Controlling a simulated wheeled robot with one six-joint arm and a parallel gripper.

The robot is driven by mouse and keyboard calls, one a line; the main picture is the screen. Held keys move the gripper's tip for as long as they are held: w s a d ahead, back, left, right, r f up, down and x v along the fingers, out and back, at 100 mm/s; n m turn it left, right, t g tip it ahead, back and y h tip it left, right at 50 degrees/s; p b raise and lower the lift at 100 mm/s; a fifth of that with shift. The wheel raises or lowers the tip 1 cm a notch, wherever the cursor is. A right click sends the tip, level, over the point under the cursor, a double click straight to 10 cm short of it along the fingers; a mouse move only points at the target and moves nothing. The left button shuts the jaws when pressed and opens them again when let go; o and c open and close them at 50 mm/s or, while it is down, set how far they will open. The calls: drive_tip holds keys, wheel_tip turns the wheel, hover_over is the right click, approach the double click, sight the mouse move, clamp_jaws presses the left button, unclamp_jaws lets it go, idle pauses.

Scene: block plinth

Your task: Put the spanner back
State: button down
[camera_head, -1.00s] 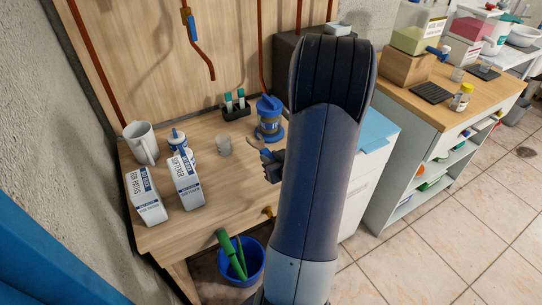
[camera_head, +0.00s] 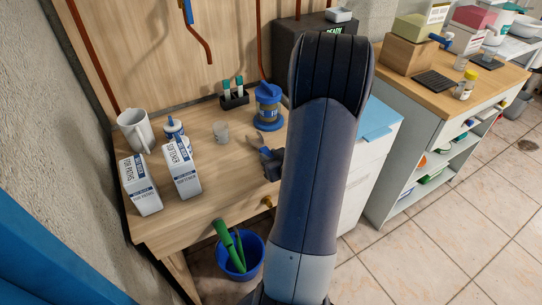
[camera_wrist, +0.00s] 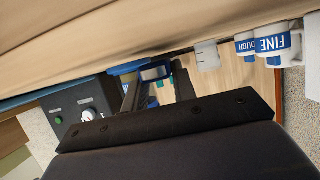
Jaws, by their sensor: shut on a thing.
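My gripper (camera_head: 266,157) is seen in the head view just left of my arm, over the right part of the wooden bench (camera_head: 206,205). It is shut on the spanner (camera_head: 256,141), a thin greyish-tan strip pointing up and left from the jaws. Most of the spanner is hidden by the jaws and arm. In the wrist view, the dark fingers of my gripper (camera_wrist: 157,88) stand close to the bench top (camera_wrist: 100,45), which fills the upper part of that tilted view. I cannot clearly make out the spanner there.
A blue grinder-like pot (camera_head: 268,108), a tube rack (camera_head: 234,98), a small beaker (camera_head: 221,132), a jug (camera_head: 136,130) and cartons (camera_head: 181,168) stand on the bench. A dark box (camera_head: 300,45) is behind. A blue bucket (camera_head: 237,262) stands below. The bench's front middle is clear.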

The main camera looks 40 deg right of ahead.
drive_tip(key=shift+f+b, duration=0.5)
drive_tip(key=shift+f, duration=0.1)
drive_tip(key=c, duration=1.1)
unclamp_jaws()
drive_tip(key=p+v, duration=0.1)
drive_tip(key=v, duration=0.9)
drive_tip(key=shift+s+a+r, duration=0.1)
drive_tip(key=shift+s, duration=0.3)
